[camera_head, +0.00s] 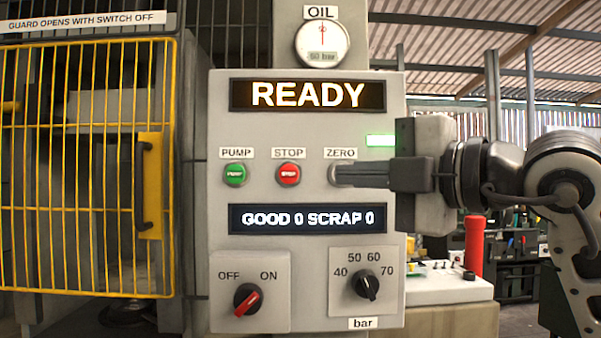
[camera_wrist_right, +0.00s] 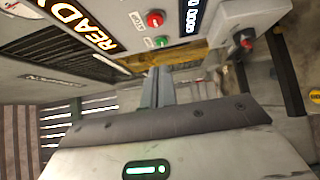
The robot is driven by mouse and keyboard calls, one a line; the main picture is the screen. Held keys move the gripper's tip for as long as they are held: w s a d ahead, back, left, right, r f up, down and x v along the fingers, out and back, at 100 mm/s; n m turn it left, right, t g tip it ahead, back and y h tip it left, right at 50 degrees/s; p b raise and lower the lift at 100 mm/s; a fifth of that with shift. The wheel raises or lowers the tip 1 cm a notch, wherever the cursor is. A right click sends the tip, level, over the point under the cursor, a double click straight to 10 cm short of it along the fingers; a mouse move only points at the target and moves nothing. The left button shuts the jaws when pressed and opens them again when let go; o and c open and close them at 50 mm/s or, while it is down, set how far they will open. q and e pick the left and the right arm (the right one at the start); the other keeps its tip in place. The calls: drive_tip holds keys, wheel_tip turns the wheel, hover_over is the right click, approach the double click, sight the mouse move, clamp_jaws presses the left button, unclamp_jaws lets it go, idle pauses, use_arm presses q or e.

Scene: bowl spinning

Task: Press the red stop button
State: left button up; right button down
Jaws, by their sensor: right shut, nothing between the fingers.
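The red stop button (camera_head: 289,174) is on the grey control panel (camera_head: 305,144), under the label STOP. It also shows in the right wrist view (camera_wrist_right: 155,19). The green pump button (camera_head: 235,174) is to its left. My right gripper (camera_head: 336,174) comes in from the right, shut and empty. Its fingertips cover the spot under the ZERO label, to the right of the red button and apart from it in the picture. Whether they touch the panel I cannot tell. In the right wrist view the shut fingers (camera_wrist_right: 160,82) show below the green button. My left gripper is not in view.
The upper display (camera_head: 307,95) reads READY; the lower one (camera_head: 307,219) reads GOOD 0 SCRAP 0. Below are a red-marked OFF/ON switch (camera_head: 247,299) and a black bar knob (camera_head: 367,287). A yellow guard (camera_head: 90,165) stands left. A red cylinder (camera_head: 475,245) stands right.

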sight(282, 175)
drive_tip(key=p+x, duration=0.1)
drive_tip(key=x, duration=0.3)
drive_tip(key=w+d+p+x, duration=0.1)
drive_tip(key=x, duration=0.2)
drive_tip(key=w+d+p+x, duration=0.1)
drive_tip(key=p+x, duration=0.1)
drive_tip(key=x, duration=0.2)
drive_tip(key=shift+w+a, duration=0.15)
drive_tip(key=shift+a, duration=0.1)
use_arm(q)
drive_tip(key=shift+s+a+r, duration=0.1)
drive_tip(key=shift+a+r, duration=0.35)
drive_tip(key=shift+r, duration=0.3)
use_arm(e)
drive_tip(key=shift+w+f, duration=0.1)
drive_tip(key=shift+w, duration=0.05)
